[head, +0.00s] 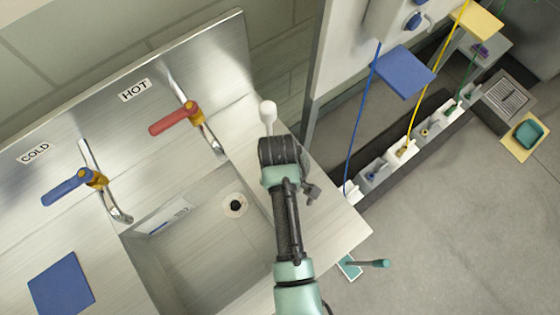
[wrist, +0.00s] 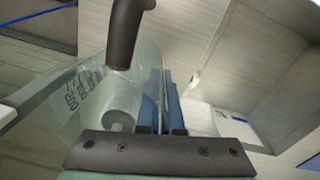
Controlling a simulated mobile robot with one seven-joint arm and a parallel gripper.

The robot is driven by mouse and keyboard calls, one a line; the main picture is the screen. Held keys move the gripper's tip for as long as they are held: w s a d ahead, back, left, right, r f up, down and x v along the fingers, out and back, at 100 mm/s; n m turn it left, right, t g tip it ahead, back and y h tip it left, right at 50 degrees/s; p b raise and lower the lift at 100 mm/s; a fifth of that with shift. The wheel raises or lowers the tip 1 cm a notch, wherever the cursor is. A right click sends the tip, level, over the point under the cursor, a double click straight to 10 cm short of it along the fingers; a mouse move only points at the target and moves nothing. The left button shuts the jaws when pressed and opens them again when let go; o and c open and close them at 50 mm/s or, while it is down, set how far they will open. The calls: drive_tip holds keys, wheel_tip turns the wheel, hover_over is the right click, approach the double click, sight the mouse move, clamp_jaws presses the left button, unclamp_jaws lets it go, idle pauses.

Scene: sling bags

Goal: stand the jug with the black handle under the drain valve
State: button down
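The clear jug (wrist: 72,100) with printed volume marks fills the left of the wrist view, tilted in the picture. Its dark handle (wrist: 126,32) curves in at the top. My gripper (wrist: 166,75) has its blue fingers close together at the jug's right edge. They look shut on the jug, with one finger seen through its clear side; the exact contact is unclear. In the head view my gripper is hidden under my arm, over the counter right of the sink, and I cannot make out the jug. I cannot identify the drain valve for certain.
The steel sink basin (head: 205,262) lies left of my arm, with red HOT (head: 176,118) and blue COLD (head: 72,186) taps. A white knobbed thing (head: 268,112) stands beyond my arm. Hoses and a low trough are at right. The floor (head: 450,220) is mostly clear.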

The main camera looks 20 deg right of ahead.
drive_tip(key=shift+f, duration=0.15)
drive_tip(key=c, duration=1.1)
unclamp_jaws()
